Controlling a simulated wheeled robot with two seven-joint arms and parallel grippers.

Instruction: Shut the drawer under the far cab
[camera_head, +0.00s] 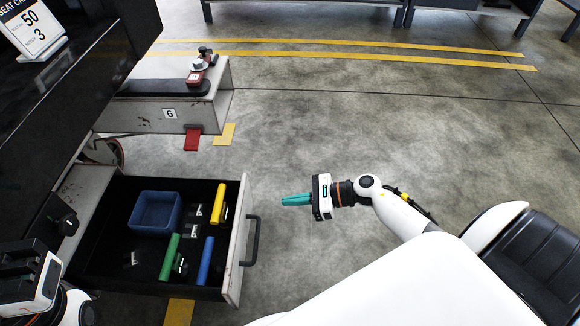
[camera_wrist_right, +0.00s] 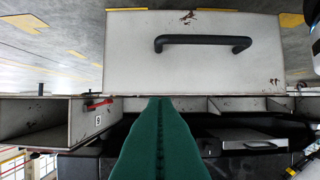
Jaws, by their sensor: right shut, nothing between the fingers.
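A drawer (camera_head: 237,240) stands pulled open at the left, under the dark cab. Its pale, scuffed front carries a black bar handle (camera_head: 252,240) facing right. In the right wrist view the drawer front (camera_wrist_right: 130,60) and handle (camera_wrist_right: 203,41) fill the upper middle. My right gripper (camera_head: 284,200), with teal fingers, is shut and empty, to the right of the handle and apart from it. Its closed fingers (camera_wrist_right: 160,105) point toward the drawer front in the wrist view. My left gripper (camera_head: 28,280) is partly in view at the lower left; its fingertips cannot be made out.
Inside the drawer are a blue bin (camera_head: 157,212) and yellow (camera_head: 218,201), green (camera_head: 169,257) and blue (camera_head: 206,260) rods. A low unit marked 6 (camera_head: 150,116) with a red tab (camera_head: 192,139) stands beyond. A black seat (camera_head: 530,260) is at right. Floor between is clear.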

